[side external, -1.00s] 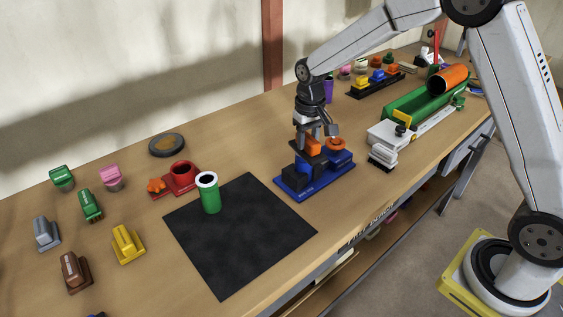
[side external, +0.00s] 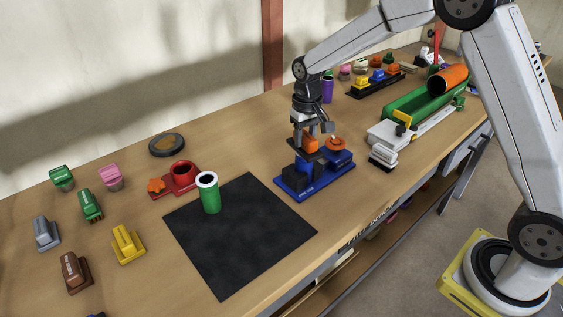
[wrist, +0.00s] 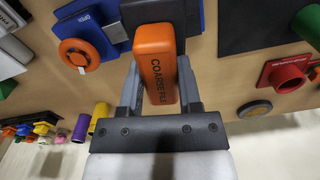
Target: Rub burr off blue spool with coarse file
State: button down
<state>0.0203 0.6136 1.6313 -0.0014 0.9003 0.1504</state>
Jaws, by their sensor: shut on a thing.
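My gripper (side external: 312,131) is shut on the coarse file, an orange block (side external: 311,146) lettered "COARSE FIL…" with a dark base. In the wrist view the file (wrist: 157,62) sits between the two fingers of my gripper (wrist: 158,92). The file is over the left part of a blue clamp stand (side external: 330,183), which has dark blocks and an orange knob (side external: 336,143). The knob also shows in the wrist view (wrist: 70,46), by the word "OPEN". I cannot make out a separate blue spool or its burr. Contact under the file is hidden.
A black mat (side external: 245,245) lies left of the stand, with a green pipe (side external: 210,196) upright on it. A red stand (side external: 180,181) is behind it. Several small coloured tools are at left. A white clamp fixture (side external: 390,135) and green trough (side external: 420,102) stand at right.

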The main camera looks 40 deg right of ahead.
jog(key=shift+s+a+r, duration=0.1)
jog(key=shift+s, duration=0.5)
jog(key=shift+w, duration=0.2)
jog(key=shift+w+d, duration=0.2)
jog(key=shift+w, duration=0.75)
jog(key=shift+s, duration=0.15)
jog(key=shift+s+a+f, duration=0.15)
jog(key=shift+s, duration=0.4)
jog(key=shift+s+a+f, duration=0.1)
jog(key=shift+s, duration=0.45)
jog(key=shift+w+d, duration=0.25)
jog(key=shift+w, duration=0.85)
